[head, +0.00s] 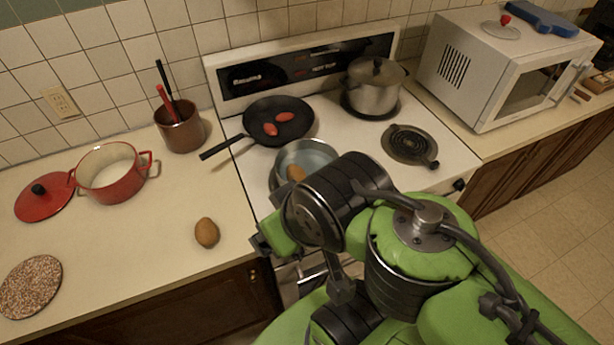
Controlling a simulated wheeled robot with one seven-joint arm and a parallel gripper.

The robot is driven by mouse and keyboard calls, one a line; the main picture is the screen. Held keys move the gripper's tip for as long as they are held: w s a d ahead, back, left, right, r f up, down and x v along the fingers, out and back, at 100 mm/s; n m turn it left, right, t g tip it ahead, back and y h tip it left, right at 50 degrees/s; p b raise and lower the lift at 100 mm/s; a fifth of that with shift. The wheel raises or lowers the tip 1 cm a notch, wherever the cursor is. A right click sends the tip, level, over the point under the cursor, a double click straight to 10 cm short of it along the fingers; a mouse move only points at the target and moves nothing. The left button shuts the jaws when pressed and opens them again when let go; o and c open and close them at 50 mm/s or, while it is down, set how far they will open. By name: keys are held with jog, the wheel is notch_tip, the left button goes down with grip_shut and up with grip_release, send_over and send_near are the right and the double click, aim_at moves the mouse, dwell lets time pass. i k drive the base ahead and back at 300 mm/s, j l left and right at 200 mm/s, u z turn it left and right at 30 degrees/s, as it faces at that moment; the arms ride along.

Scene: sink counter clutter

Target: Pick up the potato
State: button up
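A brown, rounded potato (207,232) lies by itself on the cream counter (150,220), near its front edge and left of the stove. Another brown, potato-like item (296,173) sits in the metal pan (312,156) on the stove, partly hidden by my arm. My gripper (262,243) shows only in part, as dark pieces at the left end of my green arm, to the right of the counter potato and apart from it. Its fingers are not clear, so I cannot tell whether it is open or shut.
A black frying pan (262,113) holds two reddish items; its handle points left over the counter. A lidded pot (374,88) stands behind. A red pot (112,183), red lid (44,197), utensil crock (181,130) and speckled round board (30,287) are left. The counter around the potato is clear.

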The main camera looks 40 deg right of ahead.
aim_at(206, 233)
jog(key=i+j+u, duration=0.15)
jog(key=j, duration=0.25)
jog(key=j+u, duration=0.1)
jog(key=j, duration=0.25)
jog(key=i+j+u, duration=0.15)
jog(key=j, duration=0.2)
jog(key=i+j+u, duration=0.15)
jog(key=j, duration=0.2)
